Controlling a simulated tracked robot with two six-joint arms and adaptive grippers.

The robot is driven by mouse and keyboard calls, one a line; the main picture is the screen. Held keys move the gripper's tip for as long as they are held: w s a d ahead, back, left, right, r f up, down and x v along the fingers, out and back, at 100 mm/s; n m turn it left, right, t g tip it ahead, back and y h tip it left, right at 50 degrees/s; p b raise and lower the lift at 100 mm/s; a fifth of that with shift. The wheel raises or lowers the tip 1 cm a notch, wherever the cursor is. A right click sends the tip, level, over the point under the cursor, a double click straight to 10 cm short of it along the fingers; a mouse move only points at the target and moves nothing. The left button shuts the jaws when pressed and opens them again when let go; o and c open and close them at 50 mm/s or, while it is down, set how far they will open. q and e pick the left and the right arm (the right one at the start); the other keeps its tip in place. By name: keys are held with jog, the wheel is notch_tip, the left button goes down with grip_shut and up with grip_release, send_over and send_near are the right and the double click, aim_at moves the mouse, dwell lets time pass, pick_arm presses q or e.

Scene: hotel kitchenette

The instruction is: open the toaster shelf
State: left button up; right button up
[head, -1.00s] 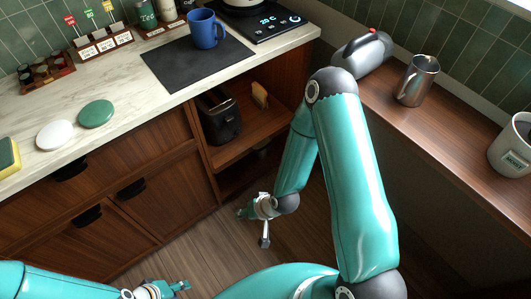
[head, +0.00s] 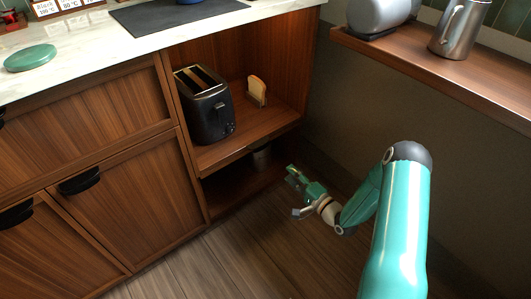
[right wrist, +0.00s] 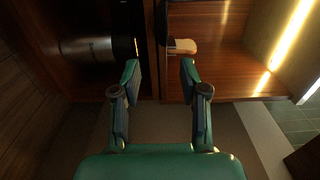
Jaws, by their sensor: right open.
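The toaster shelf (head: 255,137) is a wooden board in the open cabinet bay. My right gripper (head: 294,180) is open and empty, in front of the bay and lower in the picture than the shelf's right front corner. In the right wrist view, my right gripper's fingers (right wrist: 159,68) point at the bay, with the shelf's front edge (right wrist: 160,75) showing between them; contact cannot be told. My left gripper is out of view.
A metal canister (head: 262,155) sits in the compartment under the shelf. Closed cabinet doors (head: 135,215) with black handles are at the left. A wooden ledge (head: 450,72) with a kettle (head: 378,14) and metal pitcher (head: 460,27) is at the right. The floor before the bay is clear.

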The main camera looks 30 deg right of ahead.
aim_at(262, 148)
jog(key=w+b, duration=0.1)
jog(key=w, duration=0.4)
jog(key=w+a+b, duration=0.1)
jog(key=w, duration=0.4)
jog(key=w+b, duration=0.2)
jog(key=w, duration=0.3)
jog(key=shift+a, duration=0.15)
jog(key=shift+w, duration=0.65)
grip_shut()
